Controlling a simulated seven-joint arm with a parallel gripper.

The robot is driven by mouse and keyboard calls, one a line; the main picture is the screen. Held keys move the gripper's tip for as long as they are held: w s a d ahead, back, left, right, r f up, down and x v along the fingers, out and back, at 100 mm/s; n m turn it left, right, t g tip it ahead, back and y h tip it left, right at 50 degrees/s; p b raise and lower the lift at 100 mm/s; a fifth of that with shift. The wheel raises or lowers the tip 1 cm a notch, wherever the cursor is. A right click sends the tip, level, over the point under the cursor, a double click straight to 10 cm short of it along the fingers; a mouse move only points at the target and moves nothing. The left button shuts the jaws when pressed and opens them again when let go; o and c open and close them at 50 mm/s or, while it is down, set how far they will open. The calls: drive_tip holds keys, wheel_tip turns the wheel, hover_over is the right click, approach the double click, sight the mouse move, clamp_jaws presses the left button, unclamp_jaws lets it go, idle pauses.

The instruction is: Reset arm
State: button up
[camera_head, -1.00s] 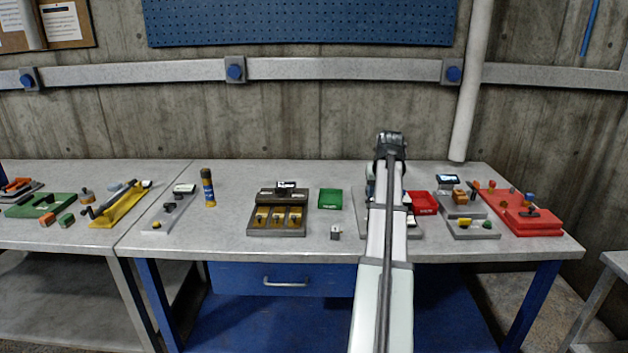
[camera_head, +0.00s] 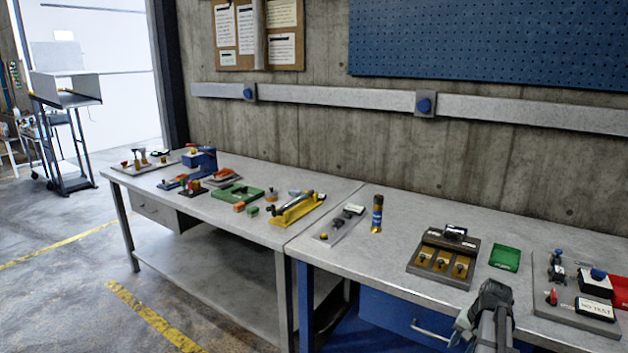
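My gripper (camera_head: 490,300) is at the lower right of the picture, in front of the right workbench (camera_head: 385,272). Only its dark grey top end and a short piece of my arm show above the bottom edge. Its fingers are too hard to make out to tell whether they are open or shut, and I see nothing held. Behind it on the bench are a brown block with brass-coloured slots (camera_head: 440,262), a green tray (camera_head: 504,257), and a grey board (camera_head: 546,297) with a blue-topped device and a "NO TEST" label.
The left bench (camera_head: 240,218) carries a yellow holder (camera_head: 297,209), a green plate (camera_head: 235,194) and several small devices. Open floor (camera_head: 75,290) with yellow lines lies left. A shelved cart (camera_head: 68,150) stands beyond.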

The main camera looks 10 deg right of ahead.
drive_tip(key=s+a+f+n+g, duration=0.2)
drive_tip(key=s+a+f, duration=0.1)
drive_tip(key=a+f, duration=0.85)
drive_tip(key=s+a+f+n+g, duration=0.2)
drive_tip(key=s+a+f, duration=0.1)
drive_tip(key=a+f, duration=0.85)
drive_tip(key=s+a+f+n+g, duration=0.1)
drive_tip(key=s+a+f+n, duration=0.1)
drive_tip(key=s+a+f, duration=0.2)
drive_tip(key=s+a+f+n+g+h, duration=0.1)
drive_tip(key=s+a+f, duration=0.4)
drive_tip(key=s, duration=0.6)
drive_tip(key=s+a+f+n+g+h, duration=0.1)
drive_tip(key=s+a+f+n+g, duration=0.1)
drive_tip(key=s+a+f, duration=0.3)
drive_tip(key=s, duration=0.3)
drive_tip(key=shift+s+a+n, duration=0.15)
drive_tip(key=shift+a+n, duration=0.15)
drive_tip(key=shift+n, duration=0.1)
